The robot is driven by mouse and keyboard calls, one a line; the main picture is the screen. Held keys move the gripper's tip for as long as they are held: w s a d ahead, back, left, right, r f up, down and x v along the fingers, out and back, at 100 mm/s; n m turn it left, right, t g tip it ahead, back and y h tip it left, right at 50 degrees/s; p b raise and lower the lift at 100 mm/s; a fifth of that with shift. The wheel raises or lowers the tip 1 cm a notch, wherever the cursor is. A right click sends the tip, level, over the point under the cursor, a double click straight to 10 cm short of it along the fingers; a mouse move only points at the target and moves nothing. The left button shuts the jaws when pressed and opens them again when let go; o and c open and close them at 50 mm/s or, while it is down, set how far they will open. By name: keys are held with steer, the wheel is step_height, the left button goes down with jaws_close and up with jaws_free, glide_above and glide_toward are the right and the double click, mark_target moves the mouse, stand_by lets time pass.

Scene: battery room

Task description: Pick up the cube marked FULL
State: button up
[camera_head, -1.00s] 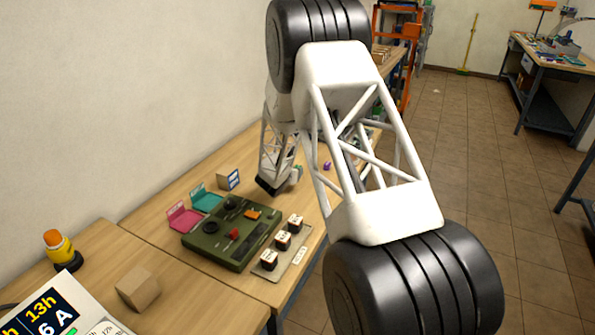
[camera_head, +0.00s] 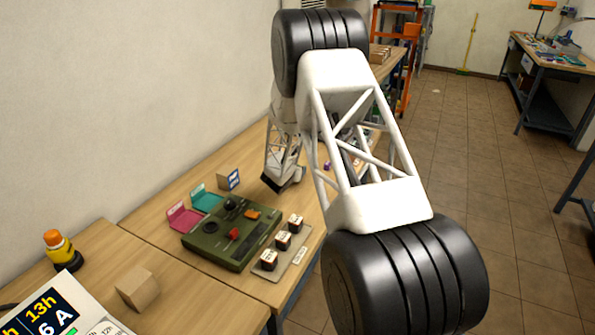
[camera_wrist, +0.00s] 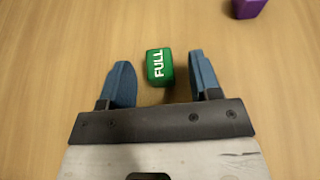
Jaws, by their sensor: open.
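The green cube marked FULL (camera_wrist: 159,67) lies on the wooden table in the wrist view, its white lettering turned sideways. My gripper (camera_wrist: 160,75) is open, with one blue finger on each side of the cube in the picture. Both fingers appear apart from the cube; the height between them and the table is hard to tell. In the head view my arm hides the cube, and my gripper's fingers cannot be made out there.
A purple block (camera_wrist: 248,7) lies beyond the right finger; it also shows in the head view (camera_head: 327,165). A green control box (camera_head: 232,232) and a tray (camera_head: 294,262) with 3 dark, white-topped blocks stand nearer.

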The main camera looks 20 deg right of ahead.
steer(key=c, duration=1.1)
steer(key=shift+o, duration=0.2)
steer(key=shift+r, duration=0.15)
steer(key=shift+r, duration=1.35)
steer(key=shift+s+r, duration=0.25)
steer(key=shift+r, duration=0.05)
steer(key=s, duration=0.5)
steer(key=s+a+r, duration=0.1)
steer(key=s, duration=0.4)
steer(key=s+a, duration=0.1)
steer(key=s, duration=0.4)
steer(key=shift+s+a+r, duration=0.2)
